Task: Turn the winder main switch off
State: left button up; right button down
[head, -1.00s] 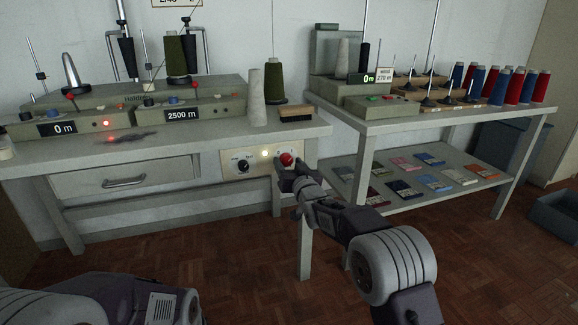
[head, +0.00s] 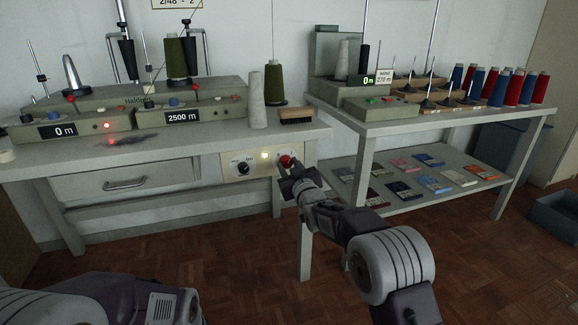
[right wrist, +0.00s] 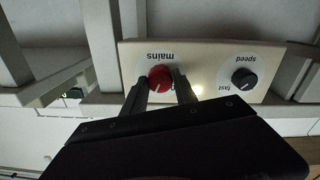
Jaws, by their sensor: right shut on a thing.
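The red mains switch (head: 286,161) sits at the right end of the beige panel (head: 228,172) under the winder table. In the right wrist view, the red knob (right wrist: 160,78) shows between my two fingers, with the word "mains" upside down above it. My right gripper (head: 287,166) is shut on this knob; it also shows in the right wrist view (right wrist: 165,82). A small lamp (head: 264,155) beside the knob is lit. Part of my left arm shows at the lower left, but its gripper is out of view.
The black speed knob (head: 243,168) is on the same panel, left of the lamp. A drawer (head: 125,181) is further left. A side table (head: 440,118) with spools stands at the right. A table leg (head: 306,235) is close to my right arm.

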jog(key=n, duration=1)
jog(key=shift+n, duration=1.9)
jog(key=c, duration=1)
grip_release()
jog(key=shift+o, duration=0.2)
jog(key=shift+d, duration=0.1)
